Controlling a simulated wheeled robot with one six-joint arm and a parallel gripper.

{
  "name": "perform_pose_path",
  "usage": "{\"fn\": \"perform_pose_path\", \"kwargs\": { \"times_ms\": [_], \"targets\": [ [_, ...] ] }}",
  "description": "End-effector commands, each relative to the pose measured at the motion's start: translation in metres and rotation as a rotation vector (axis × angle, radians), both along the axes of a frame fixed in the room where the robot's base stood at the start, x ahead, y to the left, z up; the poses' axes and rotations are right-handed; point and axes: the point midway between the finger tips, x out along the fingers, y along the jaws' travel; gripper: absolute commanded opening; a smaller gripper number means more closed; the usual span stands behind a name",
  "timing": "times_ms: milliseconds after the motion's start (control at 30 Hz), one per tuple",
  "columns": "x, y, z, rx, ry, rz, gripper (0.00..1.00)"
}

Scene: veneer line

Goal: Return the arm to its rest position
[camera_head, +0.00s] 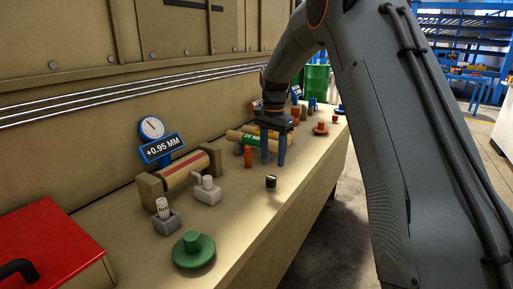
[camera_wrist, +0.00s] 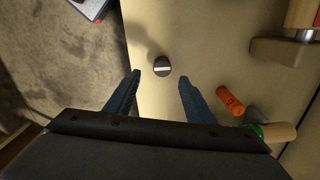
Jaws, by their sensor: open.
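My gripper (camera_head: 273,150) points down over the bench, with its two blue fingers apart and nothing between them. In the wrist view my gripper (camera_wrist: 160,82) also shows its fingers spread. A small black knob with a white line (camera_wrist: 162,66) lies on the bench just beyond the fingertips; in the head view this black knob (camera_head: 271,182) sits near the bench's front edge, apart from the fingers.
The bench (camera_head: 115,227) runs along a tan wall panel. On it are a green knob (camera_head: 193,252), a grey switch block (camera_head: 207,191), a roller with a red stripe (camera_head: 186,168), a gauge reading +0.95 MM (camera_head: 164,148) and a red box (camera_head: 45,245). Open floor lies right of the bench.

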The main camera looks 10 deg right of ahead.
Motion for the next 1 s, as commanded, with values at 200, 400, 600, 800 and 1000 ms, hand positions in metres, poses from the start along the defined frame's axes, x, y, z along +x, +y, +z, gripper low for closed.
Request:
{"fn": "perform_pose_path", "kwargs": {
  "times_ms": [200, 400, 600, 800, 1000],
  "targets": [
    [-0.066, 0.000, -0.011, -0.002, -0.012, 0.205, 0.49],
    [-0.158, -0.001, -0.032, -0.009, -0.033, 0.473, 0.49],
    [-0.258, -0.002, -0.056, -0.021, -0.052, 0.727, 0.49],
    [-0.328, -0.002, -0.074, -0.032, -0.062, 0.898, 0.49],
    [-0.347, -0.003, -0.080, -0.035, -0.065, 0.946, 0.49]
  ]
}}
